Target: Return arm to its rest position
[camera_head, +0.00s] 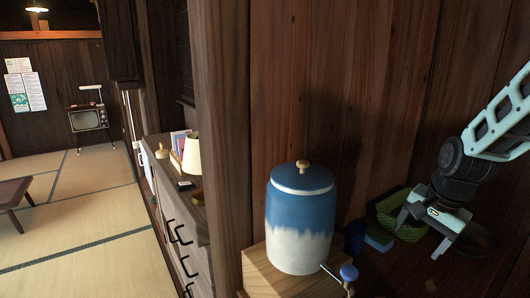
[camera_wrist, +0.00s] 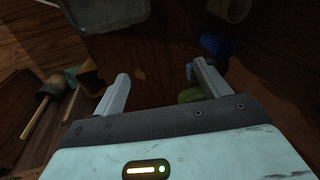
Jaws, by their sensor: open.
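My arm (camera_head: 492,130) comes in from the right edge of the head view, angled down to my gripper (camera_head: 425,232). In the wrist view my gripper (camera_wrist: 163,84) has its two fingers spread well apart with nothing between them. The gripper is to the right of a blue and white lidded jar (camera_head: 299,220), apart from it, in front of a dark green item (camera_head: 392,208). The surface below the gripper is dark and hard to make out.
The jar stands upright on a wooden block (camera_head: 262,272). A blue knob (camera_head: 349,272) sticks out beside it. A plank wall (camera_head: 390,75) rises behind, and a wooden post (camera_head: 222,130) stands left. Drawers with a lamp (camera_head: 192,155) and open tatami (camera_head: 90,200) lie farther left.

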